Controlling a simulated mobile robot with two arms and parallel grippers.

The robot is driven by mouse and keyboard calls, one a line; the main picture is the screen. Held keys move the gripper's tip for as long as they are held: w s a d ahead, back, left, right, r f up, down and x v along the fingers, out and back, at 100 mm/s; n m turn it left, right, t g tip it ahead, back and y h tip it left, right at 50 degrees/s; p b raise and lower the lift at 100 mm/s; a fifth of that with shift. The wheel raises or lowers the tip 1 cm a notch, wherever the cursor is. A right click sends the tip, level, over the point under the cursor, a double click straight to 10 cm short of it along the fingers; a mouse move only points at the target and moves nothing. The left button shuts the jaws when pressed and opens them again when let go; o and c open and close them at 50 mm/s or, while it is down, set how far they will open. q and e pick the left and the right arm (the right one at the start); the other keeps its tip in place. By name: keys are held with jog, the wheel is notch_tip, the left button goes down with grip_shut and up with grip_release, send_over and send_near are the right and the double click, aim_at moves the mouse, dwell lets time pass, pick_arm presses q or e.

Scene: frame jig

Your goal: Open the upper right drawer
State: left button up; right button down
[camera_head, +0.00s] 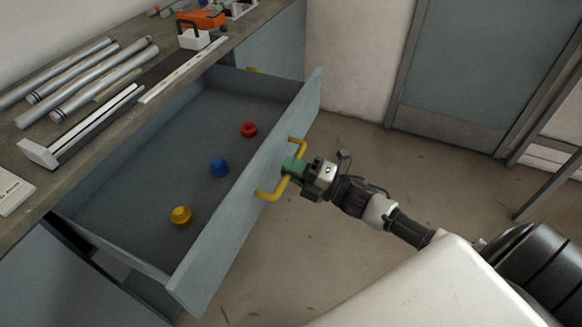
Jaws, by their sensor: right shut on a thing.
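The grey-blue drawer (160,148) stands pulled far out from under the workbench. Its front panel (238,215) carries a yellow bar handle (272,194). My right gripper (292,170) is shut on the middle of that handle, with its arm reaching in from the lower right. Inside the drawer lie a red piece (249,129), a blue piece (219,168) and a yellow piece (181,215), spaced apart in a row. My left gripper is not in view.
The workbench top (120,120) holds several metal tubes (85,75), long rails (95,125) and an orange item (203,19). A grey door (465,60) is in the far wall. The floor (350,150) between bench and door is clear.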

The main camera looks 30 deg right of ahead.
jog(key=c, duration=1.1)
grip_release()
jog(key=shift+c, duration=0.2)
jog(key=v, duration=1)
jog(key=shift+s+d+b, duration=0.25)
jog(key=shift+s+b, duration=0.05)
jog(key=shift+b, duration=0.15)
jog(key=shift+f, duration=0.15)
